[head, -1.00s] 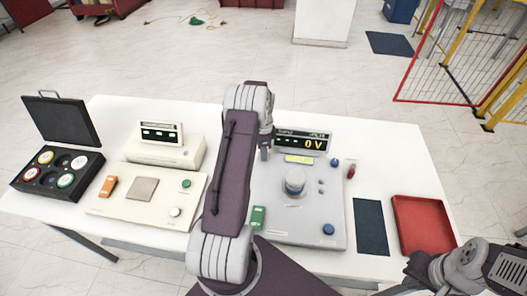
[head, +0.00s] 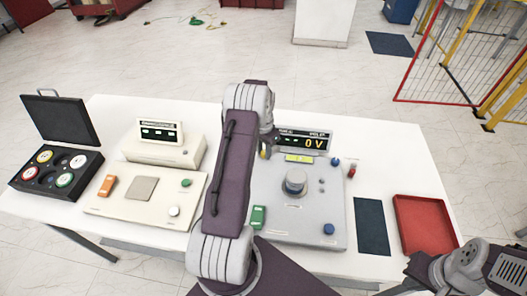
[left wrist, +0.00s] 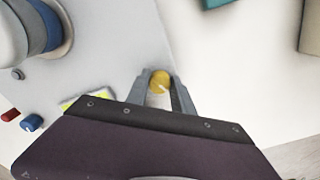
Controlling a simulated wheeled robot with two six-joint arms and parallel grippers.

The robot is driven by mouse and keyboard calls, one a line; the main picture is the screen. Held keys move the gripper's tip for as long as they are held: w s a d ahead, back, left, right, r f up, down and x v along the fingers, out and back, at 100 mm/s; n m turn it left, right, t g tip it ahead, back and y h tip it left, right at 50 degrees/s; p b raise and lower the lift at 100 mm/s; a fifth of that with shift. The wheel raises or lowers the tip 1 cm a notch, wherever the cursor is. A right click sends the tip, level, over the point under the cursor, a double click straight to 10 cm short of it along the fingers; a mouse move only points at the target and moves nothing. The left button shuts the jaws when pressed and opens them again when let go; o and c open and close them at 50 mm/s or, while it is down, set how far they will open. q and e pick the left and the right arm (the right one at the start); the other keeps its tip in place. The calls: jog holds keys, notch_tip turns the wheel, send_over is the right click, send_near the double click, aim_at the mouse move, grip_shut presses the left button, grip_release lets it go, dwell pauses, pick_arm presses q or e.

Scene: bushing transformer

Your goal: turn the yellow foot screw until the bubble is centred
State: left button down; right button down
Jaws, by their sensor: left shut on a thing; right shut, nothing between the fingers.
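The yellow foot screw (left wrist: 159,82) sits between the two fingertips of my left gripper (left wrist: 160,88) in the left wrist view, at the edge of the grey unit. The gripper is shut on it. In the head view only a small yellow part of the screw (head: 263,154) shows beside my left arm. A yellow-green level strip (head: 299,158) lies on the grey unit (head: 317,222); it also shows, partly covered by my gripper, in the left wrist view (left wrist: 70,102). The bubble is too small to make out. My right gripper (head: 415,268) is shut at the lower right, away from the unit.
A bushing (head: 295,184) stands on the grey unit, below a display (head: 304,140) reading 0 V. Blue knobs (head: 328,229) sit nearby. A red tray (head: 424,226) and dark mat (head: 371,226) lie right. A cream device (head: 165,148) and open case (head: 55,175) stand left.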

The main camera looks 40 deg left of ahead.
pick_arm(q)
jog(key=n, duration=0.5)
jog(key=shift+w+r+n, duration=0.2)
jog(key=shift+w+n, duration=0.05)
jog(key=shift+n, duration=0.05)
dwell(0.5)
jog(key=c, duration=1.2)
grip_release()
jog(key=shift+o, duration=0.6)
jog(key=shift+f, duration=0.1)
jog(key=shift+s, duration=0.1)
jog(key=shift+r+b, duration=0.35)
jog(key=shift+r, duration=0.1)
notch_tip(320, 180, up, 8)
jog(key=b, duration=0.1)
jog(key=shift+d+r, duration=0.1)
